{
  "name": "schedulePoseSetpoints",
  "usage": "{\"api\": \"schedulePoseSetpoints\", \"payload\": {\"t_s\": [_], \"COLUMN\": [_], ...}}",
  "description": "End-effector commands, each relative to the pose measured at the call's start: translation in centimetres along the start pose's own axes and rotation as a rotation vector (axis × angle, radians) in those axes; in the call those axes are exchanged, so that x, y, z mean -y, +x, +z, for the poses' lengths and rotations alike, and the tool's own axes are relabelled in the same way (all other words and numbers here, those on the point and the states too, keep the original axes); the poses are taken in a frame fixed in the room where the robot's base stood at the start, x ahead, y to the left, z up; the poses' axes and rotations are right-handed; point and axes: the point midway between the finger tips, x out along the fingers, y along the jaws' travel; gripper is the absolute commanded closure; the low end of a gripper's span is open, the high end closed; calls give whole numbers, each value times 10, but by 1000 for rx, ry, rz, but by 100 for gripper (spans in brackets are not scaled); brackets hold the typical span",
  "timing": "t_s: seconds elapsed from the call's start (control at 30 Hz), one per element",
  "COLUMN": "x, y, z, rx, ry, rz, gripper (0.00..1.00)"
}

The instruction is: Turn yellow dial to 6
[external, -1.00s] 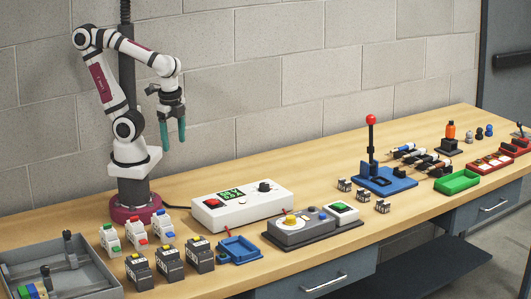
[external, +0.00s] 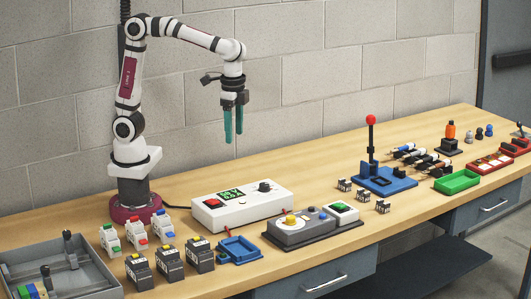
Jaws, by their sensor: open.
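The yellow dial (external: 290,220) sits on top of the left part of a grey control box (external: 305,233), which rests on a dark base plate. Its pointer setting and any numbers are too small to read. My gripper (external: 233,125) has teal fingers that point down. It is open and empty, high above the bench and behind the grey box, up and to the left of the dial.
A white power supply (external: 240,207) with a knob stands behind the dial box. A blue tray (external: 239,250) is left of it, and a white box with a green button (external: 341,212) is right. A tall red-knobbed lever (external: 371,150) stands farther right.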

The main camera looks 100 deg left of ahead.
Motion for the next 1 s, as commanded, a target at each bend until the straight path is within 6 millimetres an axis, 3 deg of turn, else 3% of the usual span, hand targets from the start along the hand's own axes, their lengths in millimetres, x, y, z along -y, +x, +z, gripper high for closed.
{"api": "schedulePoseSetpoints", "payload": {"t_s": [0.03,0.1,0.2,0.3,0.47,0.8,1.0], "x": [0,-2,-7,-10,-13,-20,-22], "y": [6,16,35,47,69,168,199], "z": [-44,-97,-147,-170,-176,-178,-179], "rx": [1,-6,-12,-16,-16,-15,-19], "ry": [-47,-115,-186,-223,-234,-232,-231], "rz": [17,40,64,77,81,79,79], "gripper": [36,36,36,36,36,36,36]}}
